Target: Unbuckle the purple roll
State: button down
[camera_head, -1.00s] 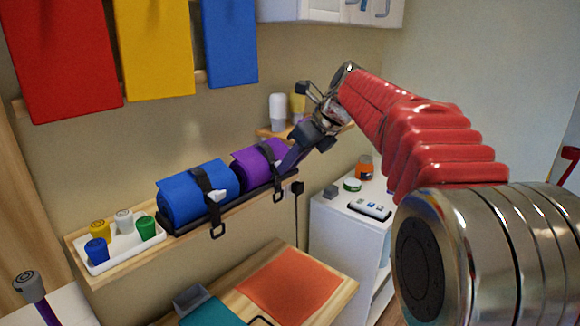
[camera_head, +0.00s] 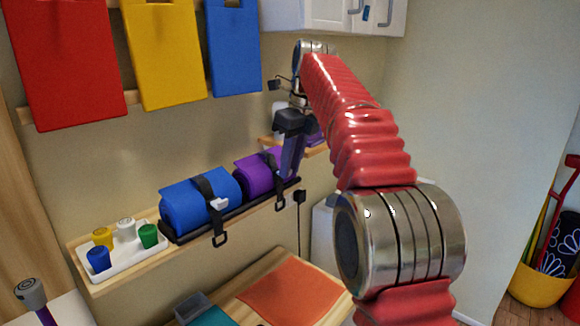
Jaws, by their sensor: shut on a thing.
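The purple roll (camera_head: 252,180) lies on the wall shelf, right of the blue roll. A black strap (camera_head: 271,158) goes around it, and the strap's end with a black ring hangs below the shelf's front edge. My gripper (camera_head: 287,174) points down at the right front of the purple roll. Its fingers are shut at the place where the buckle sits, and they hide that buckle and the right end of the roll. The thing between the fingertips is too small and covered to see clearly.
The blue roll (camera_head: 190,204) has its own strap with a white buckle (camera_head: 219,204). A white tray (camera_head: 142,262) with several small coloured cups stands at the shelf's left. A wooden table with an orange mat (camera_head: 289,291) is below. A white cabinet (camera_head: 322,239) stands right.

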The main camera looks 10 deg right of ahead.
jog(key=shift+w+a+g, duration=0.15)
jog(key=shift+a+g, duration=0.1)
jog(key=shift+g, duration=0.15)
dwell(0.5)
jog(key=c, duration=1.6)
grip_release()
jog(key=shift+r+h, duration=0.1)
jog(key=shift+h, duration=0.2)
jog(key=shift+o, duration=0.2)
